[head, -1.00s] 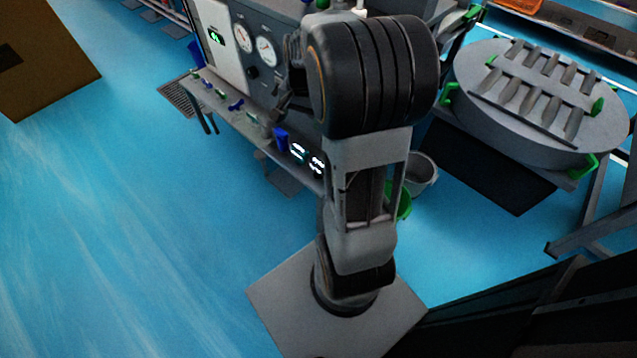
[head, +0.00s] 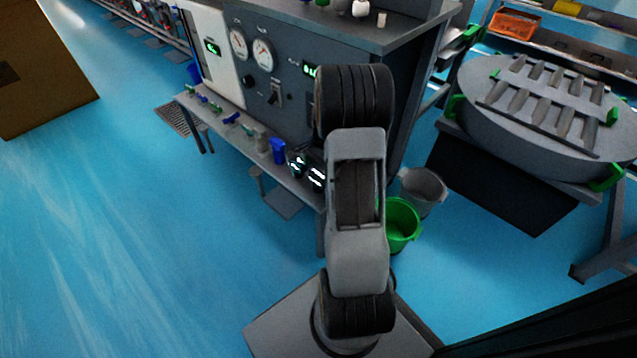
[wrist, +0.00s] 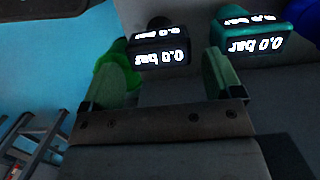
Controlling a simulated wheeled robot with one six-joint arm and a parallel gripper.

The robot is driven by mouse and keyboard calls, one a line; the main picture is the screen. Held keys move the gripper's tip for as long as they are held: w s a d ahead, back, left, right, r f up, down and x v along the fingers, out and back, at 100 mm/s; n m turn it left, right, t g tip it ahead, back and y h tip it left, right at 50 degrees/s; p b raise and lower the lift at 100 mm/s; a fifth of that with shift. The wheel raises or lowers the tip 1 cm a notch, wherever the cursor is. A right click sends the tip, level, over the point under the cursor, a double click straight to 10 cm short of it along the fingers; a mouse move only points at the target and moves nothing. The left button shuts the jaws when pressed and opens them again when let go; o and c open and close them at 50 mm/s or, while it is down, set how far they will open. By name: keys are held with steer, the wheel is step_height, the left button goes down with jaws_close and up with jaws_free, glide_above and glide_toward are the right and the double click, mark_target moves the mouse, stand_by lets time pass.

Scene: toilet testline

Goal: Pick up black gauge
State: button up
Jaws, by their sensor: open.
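The black gauge (wrist: 158,46), with a lit "0.0 bar" display, stands near the top middle of the wrist view. In the head view the black gauge (head: 316,178) is at the near end of the grey bench shelf, partly behind my arm. My gripper (wrist: 168,68) is open and empty, its two greenish fingers spread. The black gauge lies ahead of the gap, left of its middle. A teal gauge (wrist: 250,38) stands just right, beyond the right finger. The teal gauge is also in the head view (head: 297,163). The head view hides my gripper behind the arm.
A blue cup (head: 278,151) and small items line the shelf (head: 235,137). The panel with dials (head: 264,52) rises behind it. A green bucket (head: 402,226) and a grey bucket (head: 423,187) stand on the floor at right.

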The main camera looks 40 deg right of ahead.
mark_target(319, 173)
steer(key=shift+s+a+f+b, duration=0.1)
steer(key=shift+a+f+b, duration=0.1)
steer(key=shift+f+b, duration=0.95)
steer(key=shift+s+a+f+b, duration=0.15)
steer(key=shift+f+b, duration=0.4)
steer(key=shift+f, duration=1.2)
steer(key=shift+w, duration=0.1)
steer(key=shift+c, duration=0.4)
steer(key=shift+r, duration=0.1)
steer(key=c, duration=0.7)
steer(key=shift+o, duration=0.2)
step_height(319, 173, up, 10)
steer(key=p, duration=0.5)
steer(key=shift+r, duration=0.15)
steer(key=shift+r+p, duration=2.3)
steer(key=shift+r, duration=0.05)
